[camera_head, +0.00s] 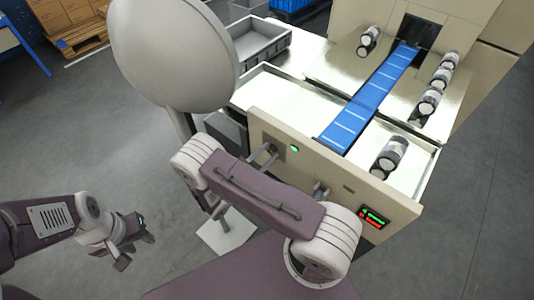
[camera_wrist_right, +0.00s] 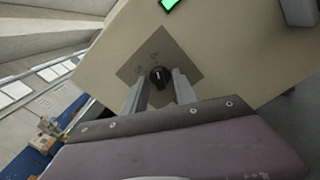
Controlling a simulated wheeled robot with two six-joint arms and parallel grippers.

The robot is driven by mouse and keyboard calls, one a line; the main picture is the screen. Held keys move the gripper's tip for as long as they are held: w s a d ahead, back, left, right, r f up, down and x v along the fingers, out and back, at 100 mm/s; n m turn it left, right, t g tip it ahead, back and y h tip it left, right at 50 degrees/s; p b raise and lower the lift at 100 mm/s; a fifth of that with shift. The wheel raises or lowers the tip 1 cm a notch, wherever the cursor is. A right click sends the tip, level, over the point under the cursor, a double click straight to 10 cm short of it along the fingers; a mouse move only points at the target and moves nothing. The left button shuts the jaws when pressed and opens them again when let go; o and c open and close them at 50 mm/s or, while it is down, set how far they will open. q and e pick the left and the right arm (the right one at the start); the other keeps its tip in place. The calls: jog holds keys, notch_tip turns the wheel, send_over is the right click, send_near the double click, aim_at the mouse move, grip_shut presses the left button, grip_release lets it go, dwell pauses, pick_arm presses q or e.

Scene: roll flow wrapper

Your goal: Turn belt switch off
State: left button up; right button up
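The belt switch is a black rotary knob (camera_wrist_right: 160,76) on a grey square plate with small markings, seen in the right wrist view. My right gripper (camera_wrist_right: 161,73) has one finger on each side of the knob, with narrow gaps that make contact hard to tell. In the head view my right gripper (camera_head: 266,153) is at the machine's front panel, partly hidden by my arm, and the knob is hidden there. A green light (camera_head: 294,148) glows beside the plate. My left gripper (camera_head: 136,250) is open and empty over the floor at the lower left.
The blue belt (camera_head: 368,96) runs into the machine, with several striped rolls (camera_head: 390,155) on the metal surfaces beside it. A lit green and red display (camera_head: 374,218) is on the panel's right. A grey bin (camera_head: 262,45) stands behind.

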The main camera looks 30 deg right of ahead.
grip_shut()
dwell(0.3)
jog(key=shift+r+n+p, duration=0.1)
jog(key=shift+n+p, duration=0.3)
jog(key=shift+n, duration=0.7)
jog(key=n, duration=0.3)
jog(key=shift+n+p, duration=0.3)
jog(key=shift+p, duration=0.05)
jog(key=n, duration=0.6)
jog(key=shift+p, duration=0.4)
